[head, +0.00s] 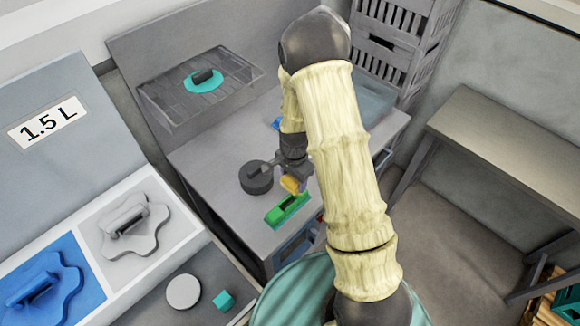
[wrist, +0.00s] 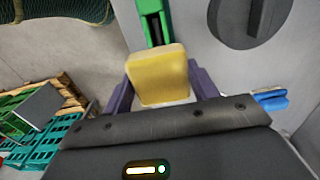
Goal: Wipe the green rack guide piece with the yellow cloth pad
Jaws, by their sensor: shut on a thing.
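The green rack guide piece (head: 287,208) lies near the front edge of the grey table in the head view. It also shows in the wrist view (wrist: 151,22), at the top, just beyond the pad. My gripper (head: 296,178) is above the table, close to the guide piece. It is shut on the yellow cloth pad (wrist: 158,74), which sits between its two purple fingers in the wrist view. The pad also shows in the head view (head: 290,184), just above the guide piece. The pad hides part of the guide piece in the wrist view, and I cannot tell whether they touch.
A dark grey round piece with a handle (head: 256,178) stands on the table left of the pad. A wire rack (head: 160,101) holding a teal disc (head: 203,82) is behind. Blue (wrist: 271,99) shows at the wrist view's right. Teal crates (wrist: 35,145) stand on the floor.

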